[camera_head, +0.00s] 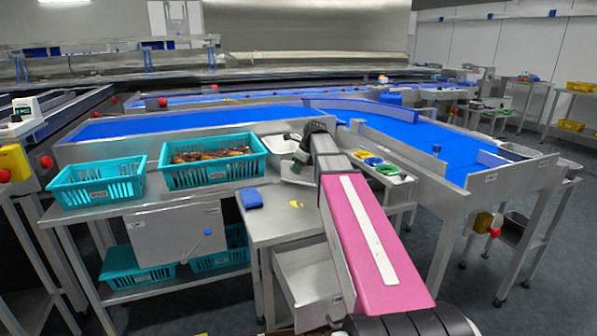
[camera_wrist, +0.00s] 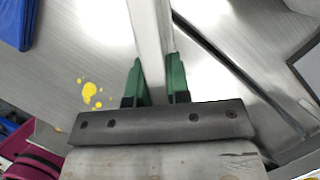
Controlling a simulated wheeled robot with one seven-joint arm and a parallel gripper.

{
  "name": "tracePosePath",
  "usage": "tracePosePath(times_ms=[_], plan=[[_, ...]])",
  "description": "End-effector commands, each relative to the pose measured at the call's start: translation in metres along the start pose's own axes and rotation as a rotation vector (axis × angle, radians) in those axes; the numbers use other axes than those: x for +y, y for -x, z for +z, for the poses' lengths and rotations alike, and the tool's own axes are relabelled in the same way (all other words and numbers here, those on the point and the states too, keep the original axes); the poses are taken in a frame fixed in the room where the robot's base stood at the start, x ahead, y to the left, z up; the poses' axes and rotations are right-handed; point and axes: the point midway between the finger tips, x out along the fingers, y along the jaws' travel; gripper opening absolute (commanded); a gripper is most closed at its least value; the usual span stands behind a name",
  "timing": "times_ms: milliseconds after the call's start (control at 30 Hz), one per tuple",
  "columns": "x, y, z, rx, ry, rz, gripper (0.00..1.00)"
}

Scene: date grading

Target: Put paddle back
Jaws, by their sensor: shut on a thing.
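In the wrist view, my gripper (camera_wrist: 157,75) has green fingers closed on a pale, flat, straight bar, apparently the paddle (camera_wrist: 150,40). The bar runs up out of the top of the picture, so its far end is hidden there. In the head view, my gripper (camera_head: 297,166) is over the steel bench (camera_head: 275,227), beside the white tub. My pink arm covers much of that area, and the paddle cannot be made out clearly. Whether the paddle touches the bench or a holder cannot be told.
A teal crate of dates (camera_head: 213,174) and an empty teal crate (camera_head: 97,198) stand to the left. A blue cloth (camera_head: 250,198) and yellow spots (camera_head: 296,204) lie on the bench. A white tub (camera_head: 279,146) is behind. A tray of coloured items (camera_head: 378,168) stands right.

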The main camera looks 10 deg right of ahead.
Motion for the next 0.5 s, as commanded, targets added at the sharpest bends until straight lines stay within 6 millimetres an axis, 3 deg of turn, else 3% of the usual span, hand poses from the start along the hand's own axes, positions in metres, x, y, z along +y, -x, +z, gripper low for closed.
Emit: tracePosePath(times_ms=[100,467,500], plan=[[0.0002,-0.0098,-0.0039,-0.001,0.000,-0.001,0.00],[0.0002,-0.0127,-0.0050,0.000,0.000,0.000,0.00],[0.0002,-0.0127,-0.0050,0.000,0.000,0.000,0.27]])
